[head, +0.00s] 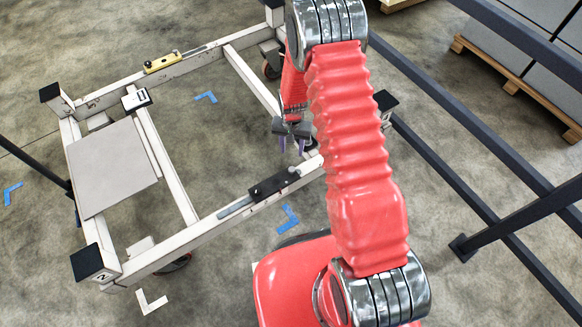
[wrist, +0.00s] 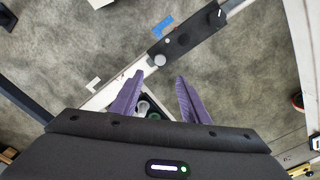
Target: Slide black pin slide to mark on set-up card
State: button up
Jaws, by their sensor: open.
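The black pin slide (head: 273,185) sits on the near white rail of the trolley, with a grey strip running out to its left. It also shows in the wrist view (wrist: 187,33), beyond my fingers, with a knob on top. My gripper (head: 292,145) is open and empty, to the upper right of the slide and apart from it. Its purple fingers (wrist: 160,78) stand apart in the wrist view. A small white and black piece (head: 136,100) on the cross rail may be the set-up card; its marks are too small to read.
A yellow slide (head: 162,62) sits on the far rail. A grey panel (head: 110,166) lies across the trolley's left end. Black-capped corner posts (head: 94,262) stand up from the frame. Dark rails (head: 480,130) and a loaded pallet (head: 510,82) are at right.

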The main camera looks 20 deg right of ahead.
aim_at(292, 169)
jog(key=shift+f, duration=0.15)
jog(key=shift+f, duration=6.75)
jog(key=shift+c, duration=0.5)
grip_shut()
